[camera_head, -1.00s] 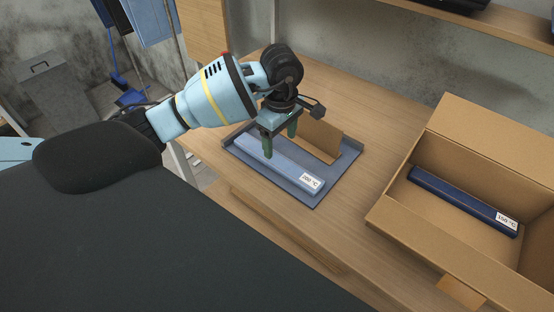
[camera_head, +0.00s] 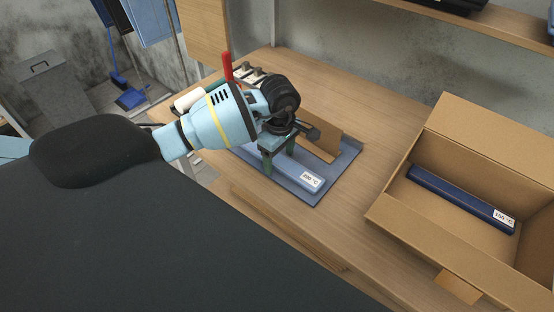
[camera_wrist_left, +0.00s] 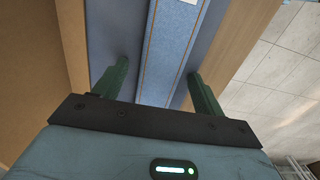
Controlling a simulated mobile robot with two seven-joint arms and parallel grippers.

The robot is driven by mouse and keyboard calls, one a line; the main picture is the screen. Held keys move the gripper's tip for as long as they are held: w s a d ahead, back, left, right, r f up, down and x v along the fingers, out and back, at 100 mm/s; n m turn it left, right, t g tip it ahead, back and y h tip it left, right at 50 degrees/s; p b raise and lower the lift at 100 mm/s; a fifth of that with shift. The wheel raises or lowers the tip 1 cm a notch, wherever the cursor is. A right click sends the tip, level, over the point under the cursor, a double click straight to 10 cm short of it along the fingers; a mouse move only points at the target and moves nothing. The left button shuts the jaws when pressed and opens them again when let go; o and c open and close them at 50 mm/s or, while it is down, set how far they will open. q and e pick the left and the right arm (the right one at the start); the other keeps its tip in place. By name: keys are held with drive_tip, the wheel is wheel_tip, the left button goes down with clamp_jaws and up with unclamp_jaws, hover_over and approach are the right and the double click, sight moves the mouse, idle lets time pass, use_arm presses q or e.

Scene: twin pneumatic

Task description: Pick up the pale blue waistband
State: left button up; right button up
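The pale blue waistband (camera_head: 302,179) is a long bar with a white label at its right end. It lies on a blue-grey tray (camera_head: 345,163) on the wooden table. My left gripper (camera_head: 277,168) is down over the waistband, fingers pointing at it. In the left wrist view the waistband (camera_wrist_left: 168,50) runs between the two open green fingers of my left gripper (camera_wrist_left: 155,82), with a gap on each side. The arm hides the far part of the waistband in the head view. My right gripper is not in view.
An open cardboard box (camera_head: 455,255) at the right holds a dark blue bar (camera_head: 455,195). A red-handled item (camera_head: 228,67) and a white roll (camera_head: 188,100) are behind my arm.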

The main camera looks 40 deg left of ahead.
sight(279, 159)
use_arm(q)
drive_tip(key=c, duration=1)
drive_tip(key=shift+c, duration=0.2)
drive_tip(key=shift+r, duration=0.1)
drive_tip(key=shift+r, duration=0.55)
wheel_tip(279, 159, up, 2)
drive_tip(key=shift+r, duration=0.2)
drive_tip(key=s+d, duration=0.3)
drive_tip(key=s, duration=0.4)
drive_tip(key=s+d+r, duration=0.1)
drive_tip(key=s+d, duration=0.2)
drive_tip(key=s, duration=0.4)
drive_tip(key=shift+s+d+r+b, duration=0.15)
drive_tip(key=shift+s+d+b, duration=0.05)
drive_tip(key=shift+s+b, duration=0.2)
